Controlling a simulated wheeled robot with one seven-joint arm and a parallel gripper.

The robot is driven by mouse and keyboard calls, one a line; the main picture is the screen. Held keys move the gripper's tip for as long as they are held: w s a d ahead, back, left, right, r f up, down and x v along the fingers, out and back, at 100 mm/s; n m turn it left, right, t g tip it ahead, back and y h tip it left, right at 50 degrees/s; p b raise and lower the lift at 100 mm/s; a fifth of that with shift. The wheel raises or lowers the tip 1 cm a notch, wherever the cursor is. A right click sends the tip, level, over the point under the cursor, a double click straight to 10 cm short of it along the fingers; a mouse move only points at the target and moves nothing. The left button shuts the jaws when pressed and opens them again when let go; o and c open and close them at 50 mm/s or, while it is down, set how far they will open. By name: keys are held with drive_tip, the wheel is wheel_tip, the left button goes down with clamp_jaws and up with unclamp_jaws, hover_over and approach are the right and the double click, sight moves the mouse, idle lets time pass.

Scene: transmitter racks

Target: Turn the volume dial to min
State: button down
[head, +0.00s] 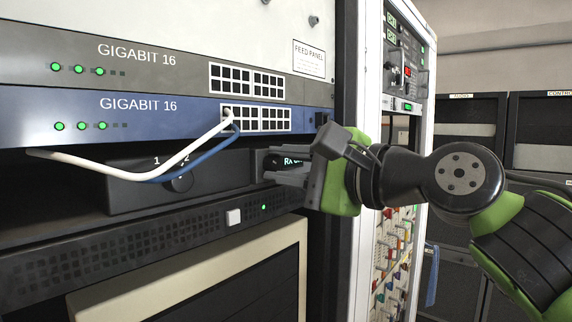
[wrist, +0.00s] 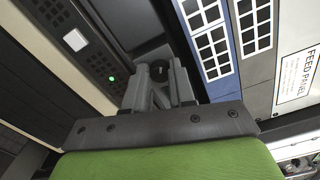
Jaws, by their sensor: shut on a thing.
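The volume dial (wrist: 158,69) is a small dark round knob between my fingertips in the wrist view. My gripper (wrist: 160,80) is shut on it, one finger on each side. The dial is hidden behind the fingers there. Its pointer and any min mark cannot be read in either view.
A black box with a selector knob (head: 179,179) marked 1 and 2 sits left of my gripper. White (head: 120,172) and blue (head: 195,165) cables hang before it from the blue Gigabit 16 switch (head: 180,114). A panel with a white button (head: 234,217) lies below.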

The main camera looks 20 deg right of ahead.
drive_tip(key=shift+f, duration=0.1)
drive_tip(key=c, duration=0.9)
unclamp_jaws()
drive_tip(key=shift+c, duration=0.2)
drive_tip(key=b+v, duration=0.2)
drive_tip(key=v, duration=1.3)
drive_tip(key=shift+s+d, duration=0.15)
drive_tip(key=shift+s, duration=0.2)
